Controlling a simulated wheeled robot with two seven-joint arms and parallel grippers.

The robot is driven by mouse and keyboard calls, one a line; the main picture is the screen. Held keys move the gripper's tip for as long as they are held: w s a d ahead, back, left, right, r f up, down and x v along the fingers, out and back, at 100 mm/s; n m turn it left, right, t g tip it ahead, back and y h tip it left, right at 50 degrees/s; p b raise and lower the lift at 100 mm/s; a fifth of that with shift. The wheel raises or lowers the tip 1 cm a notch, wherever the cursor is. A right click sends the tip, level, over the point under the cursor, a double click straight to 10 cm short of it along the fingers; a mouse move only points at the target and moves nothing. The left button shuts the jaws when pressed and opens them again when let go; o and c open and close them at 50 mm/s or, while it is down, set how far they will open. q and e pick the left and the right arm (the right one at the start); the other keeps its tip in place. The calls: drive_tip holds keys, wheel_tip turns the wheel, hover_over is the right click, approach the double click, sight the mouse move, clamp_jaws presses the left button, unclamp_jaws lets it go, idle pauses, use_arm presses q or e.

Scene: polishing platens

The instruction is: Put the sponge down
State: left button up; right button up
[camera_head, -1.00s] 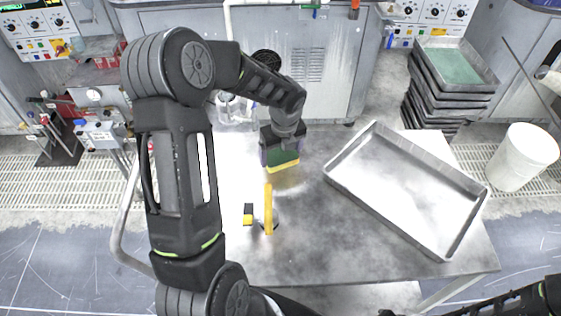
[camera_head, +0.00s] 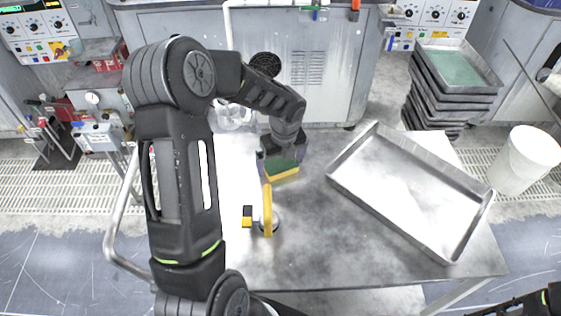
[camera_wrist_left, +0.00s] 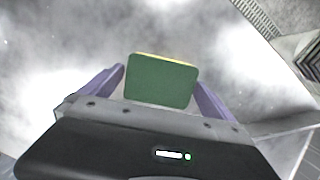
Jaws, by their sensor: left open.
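The sponge (camera_head: 282,170), green on top with a yellow layer below, is at the table's far side in the head view. In the left wrist view the green sponge face (camera_wrist_left: 160,82) sits between the two purple fingers of my left gripper (camera_wrist_left: 159,78). My left gripper (camera_head: 282,155) is open, with one finger on each side of the sponge. The sponge is at or very near the tabletop (camera_head: 320,235); its underside is hidden. My right gripper does not show; only a bit of dark arm is at the lower right.
A yellow-handled tool (camera_head: 267,208) stands near the sponge, towards the front. A large empty metal tray (camera_head: 345,187) covers the table's right side. Stacked trays (camera_head: 455,100) and a white bucket (camera_head: 525,158) stand beyond. The front middle of the table is clear.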

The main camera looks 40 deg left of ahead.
sight(283, 167)
use_arm(q)
wheel_tip(283, 167, up, 12)
drive_tip(key=d, duration=0.1)
drive_tip(key=shift+s+d+b, duration=0.3)
drive_tip(key=shift+s+b, duration=0.05)
drive_tip(key=shift+s, duration=0.1)
idle(0.8)
